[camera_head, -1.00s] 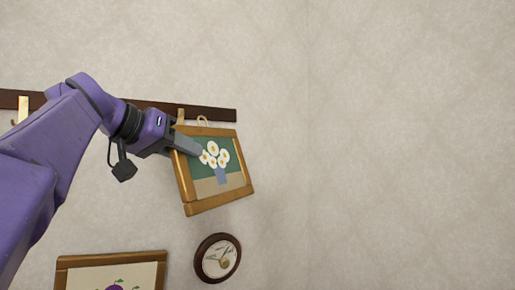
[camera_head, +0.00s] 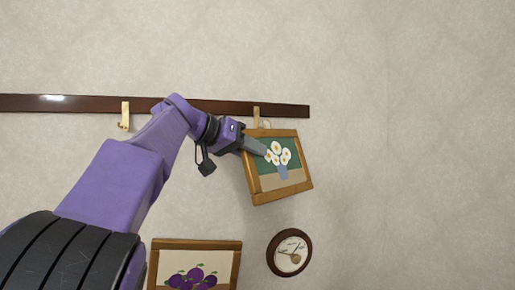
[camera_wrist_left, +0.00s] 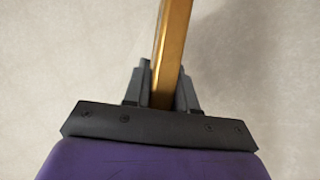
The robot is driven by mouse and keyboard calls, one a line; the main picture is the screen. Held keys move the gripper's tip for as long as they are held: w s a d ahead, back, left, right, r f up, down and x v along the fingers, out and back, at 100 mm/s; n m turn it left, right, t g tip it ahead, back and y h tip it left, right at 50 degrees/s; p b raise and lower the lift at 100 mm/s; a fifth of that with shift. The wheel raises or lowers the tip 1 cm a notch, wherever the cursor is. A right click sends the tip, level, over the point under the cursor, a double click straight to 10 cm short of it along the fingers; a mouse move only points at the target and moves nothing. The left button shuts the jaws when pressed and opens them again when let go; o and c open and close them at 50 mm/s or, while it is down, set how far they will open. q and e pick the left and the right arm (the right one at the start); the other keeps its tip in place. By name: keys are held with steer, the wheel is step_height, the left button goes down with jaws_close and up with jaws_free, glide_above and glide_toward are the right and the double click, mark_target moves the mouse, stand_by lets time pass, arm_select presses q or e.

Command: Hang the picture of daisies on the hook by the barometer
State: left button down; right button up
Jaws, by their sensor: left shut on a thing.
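The picture of daisies (camera_head: 280,178) shows white flowers in a blue vase inside a gold-brown frame. It is tilted and close to the wall, just below the right end of the dark rail. My left gripper (camera_head: 262,152) is shut on its left frame edge. The left wrist view shows the frame edge (camera_wrist_left: 172,50) between both fingers (camera_wrist_left: 162,88). A brass hook (camera_head: 256,113) on the rail stands right above the picture's top edge. I cannot tell whether the picture's loop is on it. The barometer (camera_head: 290,253), round with a dark rim, hangs below the picture. My right gripper is out of view.
The dark rail (camera_head: 60,104) runs along the wall. Another brass hook (camera_head: 125,115) on it, to the left, is empty. A framed picture of plums (camera_head: 196,265) hangs low, left of the barometer. The wall to the right is bare.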

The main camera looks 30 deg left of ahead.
arm_select(q)
steer(key=shift+w+a+f, duration=0.35)
steer(key=shift+w+a, duration=0.25)
steer(key=shift+a, duration=0.05)
steer(key=shift+w+a+f, duration=0.3)
steer(key=shift+w+a, duration=0.25)
steer(key=shift+a, duration=0.1)
steer(key=c, duration=0.8)
jaws_free()
steer(key=b+v, duration=0.2)
steer(key=v, duration=0.8)
steer(key=shift+s+a+r, duration=0.1)
steer(key=shift+s+a, duration=0.05)
steer(key=shift+s, duration=0.1)
